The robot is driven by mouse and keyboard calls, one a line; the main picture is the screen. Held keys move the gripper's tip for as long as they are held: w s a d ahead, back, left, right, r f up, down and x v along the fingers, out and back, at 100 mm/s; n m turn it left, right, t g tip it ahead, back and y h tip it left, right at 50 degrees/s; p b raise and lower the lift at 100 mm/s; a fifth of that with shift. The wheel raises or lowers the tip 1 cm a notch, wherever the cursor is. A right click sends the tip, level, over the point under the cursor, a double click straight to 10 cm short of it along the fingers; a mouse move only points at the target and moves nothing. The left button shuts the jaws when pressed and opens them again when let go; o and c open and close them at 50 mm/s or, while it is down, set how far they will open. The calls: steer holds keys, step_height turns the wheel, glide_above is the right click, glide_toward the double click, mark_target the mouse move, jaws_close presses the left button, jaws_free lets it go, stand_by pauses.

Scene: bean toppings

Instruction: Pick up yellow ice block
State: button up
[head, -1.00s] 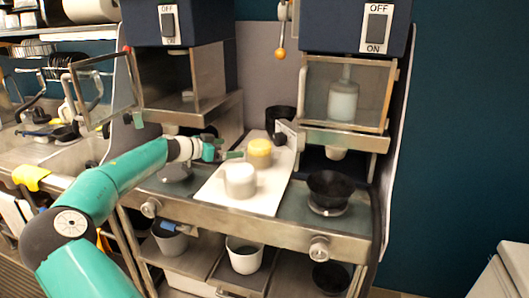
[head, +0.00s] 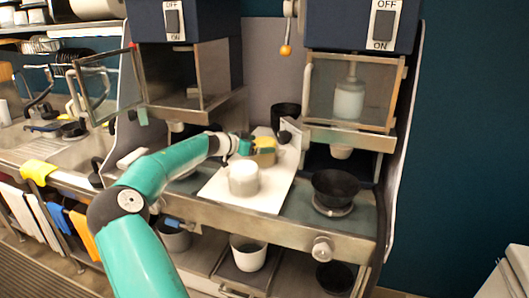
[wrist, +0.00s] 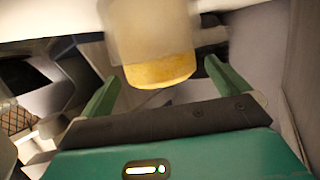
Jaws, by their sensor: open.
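The yellow ice block (head: 265,157) stands on the white board (head: 222,192) in the head view, partly hidden by my gripper (head: 250,147). In the wrist view the block (wrist: 155,73) shows a yellow end and a paler body. My gripper (wrist: 162,70) is open there, with one green finger on each side of the yellow end. A gap shows between the block and each finger. A white block (head: 244,180) stands on the board nearer the front.
A black cup (head: 286,117) stands behind the board. A black bowl (head: 335,185) sits on a round base to the right.

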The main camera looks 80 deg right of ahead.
mark_target(264, 141)
steer(key=shift+x, duration=1.55)
steer(key=c, duration=1.3)
steer(key=shift+r, duration=0.15)
